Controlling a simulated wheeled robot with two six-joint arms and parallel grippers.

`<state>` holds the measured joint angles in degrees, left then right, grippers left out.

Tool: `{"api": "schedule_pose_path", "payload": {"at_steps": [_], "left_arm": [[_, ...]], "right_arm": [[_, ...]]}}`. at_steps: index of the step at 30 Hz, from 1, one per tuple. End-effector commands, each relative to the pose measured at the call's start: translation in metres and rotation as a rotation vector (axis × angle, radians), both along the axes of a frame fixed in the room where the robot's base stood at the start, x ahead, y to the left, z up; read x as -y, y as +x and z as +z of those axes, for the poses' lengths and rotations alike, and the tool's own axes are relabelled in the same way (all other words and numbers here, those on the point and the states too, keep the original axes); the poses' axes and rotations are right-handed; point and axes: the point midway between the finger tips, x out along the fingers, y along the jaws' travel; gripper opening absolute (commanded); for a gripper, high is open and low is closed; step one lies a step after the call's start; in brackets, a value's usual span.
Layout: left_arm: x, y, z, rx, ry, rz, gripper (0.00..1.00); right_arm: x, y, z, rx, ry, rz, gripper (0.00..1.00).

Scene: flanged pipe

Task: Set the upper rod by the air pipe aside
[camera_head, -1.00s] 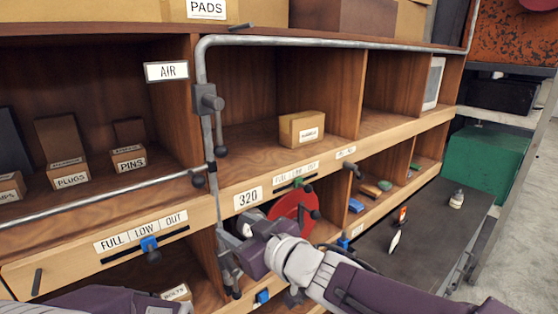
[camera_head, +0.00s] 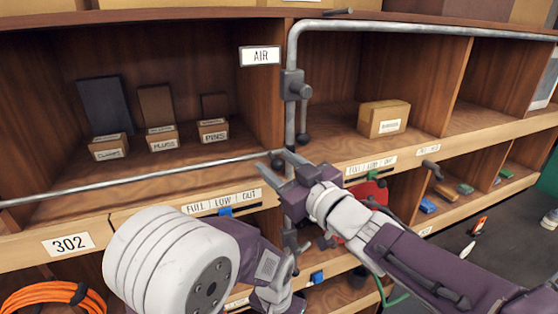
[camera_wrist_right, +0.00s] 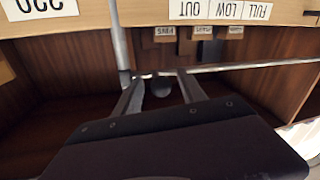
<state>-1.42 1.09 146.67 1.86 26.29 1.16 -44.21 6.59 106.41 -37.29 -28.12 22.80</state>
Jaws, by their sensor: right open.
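The grey air pipe (camera_head: 292,57) runs down the upright beside the AIR sign (camera_head: 260,56). On it sits a grey clamp block (camera_head: 296,85), with a short rod hanging to a dark ball end (camera_head: 303,138). A second dark knob (camera_head: 277,160) is lower, by the end of the thin horizontal pipe (camera_head: 150,178). My right gripper (camera_head: 284,160) is open at this lower knob; in the right wrist view a dark round knob (camera_wrist_right: 161,87) shows between its fingers, with no clear grip. My left arm is at the bottom; its jaw opening is unclear.
A cardboard box (camera_head: 383,118) stands on the right shelf. Small labelled boxes (camera_head: 163,138) stand on the left shelf. A blue slider (camera_head: 225,210) is on the front rail. An orange coiled hose (camera_head: 50,297) lies lower left. A red disc (camera_head: 362,195) is behind my right arm.

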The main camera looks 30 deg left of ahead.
Motion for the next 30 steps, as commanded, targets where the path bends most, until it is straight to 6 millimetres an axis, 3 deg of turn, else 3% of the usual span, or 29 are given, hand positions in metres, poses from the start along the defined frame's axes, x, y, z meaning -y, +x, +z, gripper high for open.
{"api": "schedule_pose_path", "payload": {"at_steps": [7, 8, 12, 13, 30], "left_arm": [[0.0, 0.0, 0.0002, 0.0, 0.0, 0.0, 0.36], [0.0, 0.0, 0.0002, 0.0, 0.0, 0.0, 0.36], [0.0, 0.0, 0.0002, 0.0, 0.0, 0.0, 0.36], [0.0, 0.0, 0.0002, 0.0, 0.0, 0.0, 0.36], [0.0, 0.0, 0.0002, 0.0, 0.0, 0.0, 0.36]], "right_arm": [[-0.0016, 0.0012, -0.0007, -0.001, 0.001, -0.001, 0.48], [-0.0015, 0.0011, -0.0007, -0.001, 0.0, -0.001, 0.43], [-0.0015, 0.0011, -0.0007, -0.001, 0.0, -0.001, 0.04], [-0.0014, 0.0011, -0.0008, -0.001, 0.0, -0.001, 0.0], [-0.0012, 0.0011, -0.001, -0.002, -0.001, -0.001, 0.0]]}}
